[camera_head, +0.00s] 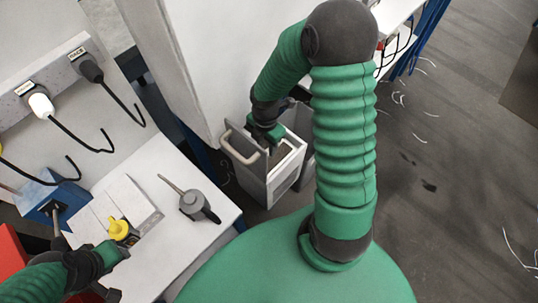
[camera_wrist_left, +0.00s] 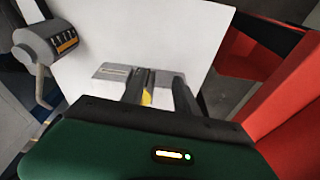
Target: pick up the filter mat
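A light grey open-topped box (camera_head: 254,183) with a handle (camera_head: 238,149) stands low beside the white cabinet. A grey-brown surface (camera_head: 284,153), perhaps the filter mat, shows inside it, mostly covered by my right gripper. My right gripper (camera_head: 272,146) points down into the box opening; its fingertips are hidden, so I cannot tell whether they hold anything. My left gripper (camera_head: 122,250) is over the white table near a yellow-topped part (camera_head: 119,229). In the left wrist view, the left fingers (camera_wrist_left: 163,90) stand apart, with a bit of yellow by one finger.
Black hooks and cables (camera_head: 90,148) hang at the left wall. Loose white threads (camera_head: 398,99) lie on the dark floor at right, which is otherwise mostly free.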

